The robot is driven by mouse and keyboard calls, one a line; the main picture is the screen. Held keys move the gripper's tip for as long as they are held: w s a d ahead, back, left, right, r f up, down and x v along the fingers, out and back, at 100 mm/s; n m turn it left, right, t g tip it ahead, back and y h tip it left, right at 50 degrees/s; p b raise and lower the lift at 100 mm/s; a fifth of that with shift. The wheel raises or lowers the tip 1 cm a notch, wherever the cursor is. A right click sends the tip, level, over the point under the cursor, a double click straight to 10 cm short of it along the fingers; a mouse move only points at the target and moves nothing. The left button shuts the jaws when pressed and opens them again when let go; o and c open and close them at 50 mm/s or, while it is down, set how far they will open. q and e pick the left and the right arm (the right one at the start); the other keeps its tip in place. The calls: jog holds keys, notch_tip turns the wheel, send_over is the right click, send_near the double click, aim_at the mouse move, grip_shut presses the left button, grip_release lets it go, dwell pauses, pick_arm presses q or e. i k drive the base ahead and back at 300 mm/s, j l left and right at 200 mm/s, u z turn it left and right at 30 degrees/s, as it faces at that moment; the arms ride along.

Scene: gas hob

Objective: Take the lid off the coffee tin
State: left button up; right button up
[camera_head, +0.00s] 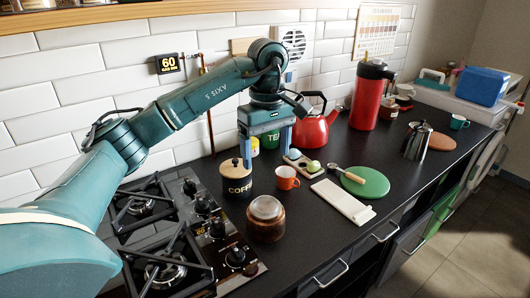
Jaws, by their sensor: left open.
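The coffee tin (237,186), dark with "COFFEE" lettering, stands upright on the black worktop beside the hob. Its pale wooden lid (229,171) with a dark round knob (236,162) is on top. My left gripper (266,156) points down with its two blue fingers spread wide and nothing held between them. It is above and to the right of the tin, its left finger overlapping the lid's right edge in the picture. I cannot tell whether that finger touches the lid. My right gripper is out of view.
An orange cup (287,177) and a brown glass jar (266,218) stand close to the tin. The gas hob (190,232) is at its left. A red kettle (315,130), a green tea tin (270,139) and a red flask (367,97) are behind. A white board (342,201) lies right.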

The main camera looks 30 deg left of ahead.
aim_at(234, 168)
jog(key=u, duration=1.3)
